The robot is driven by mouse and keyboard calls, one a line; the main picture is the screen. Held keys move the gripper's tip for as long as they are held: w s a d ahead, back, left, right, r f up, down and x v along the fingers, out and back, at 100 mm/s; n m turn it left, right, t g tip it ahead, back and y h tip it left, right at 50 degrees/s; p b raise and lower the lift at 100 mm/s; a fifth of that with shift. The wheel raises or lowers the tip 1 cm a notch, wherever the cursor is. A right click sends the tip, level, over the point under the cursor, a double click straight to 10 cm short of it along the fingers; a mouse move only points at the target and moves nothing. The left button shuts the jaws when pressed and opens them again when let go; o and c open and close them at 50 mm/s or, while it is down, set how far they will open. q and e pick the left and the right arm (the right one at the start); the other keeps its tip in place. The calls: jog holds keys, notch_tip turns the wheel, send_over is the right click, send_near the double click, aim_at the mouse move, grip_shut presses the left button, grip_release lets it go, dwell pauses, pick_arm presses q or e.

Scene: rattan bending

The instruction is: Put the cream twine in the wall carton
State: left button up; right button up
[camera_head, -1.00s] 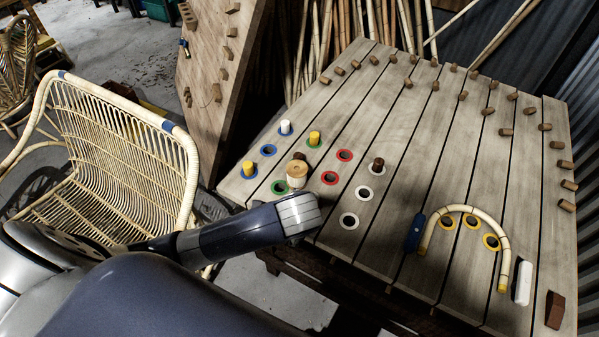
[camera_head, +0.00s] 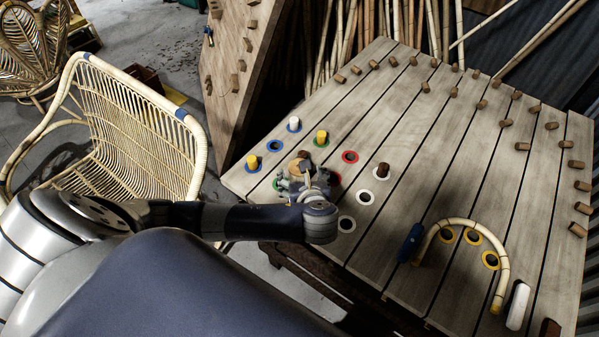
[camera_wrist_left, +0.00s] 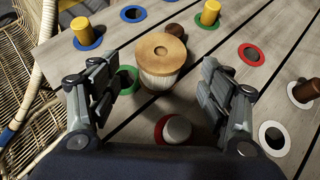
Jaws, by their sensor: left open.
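The cream twine (camera_wrist_left: 160,70) is a spool with a round wooden top and pale wound sides, standing upright on the plank table among the coloured rings. In the head view its wooden top (camera_head: 299,166) shows just beyond my left gripper (camera_head: 304,182). In the left wrist view, my left gripper (camera_wrist_left: 158,78) is open, with one finger on each side of the spool and gaps between them. It is not holding the spool. I cannot make out a wall carton for certain. My right gripper is not in view.
The plank table (camera_head: 430,150) holds yellow pegs (camera_head: 322,137), a brown peg (camera_head: 383,170) and several wooden blocks along its far edges. A bent rattan arch (camera_head: 470,228) and a blue-handled tool (camera_head: 411,243) lie at the right. A rattan chair (camera_head: 125,130) stands left.

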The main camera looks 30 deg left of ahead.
aim_at(299, 172)
pick_arm(q)
jog(key=shift+x, duration=3)
jog(key=shift+d, duration=0.1)
jog(key=c, duration=1.3)
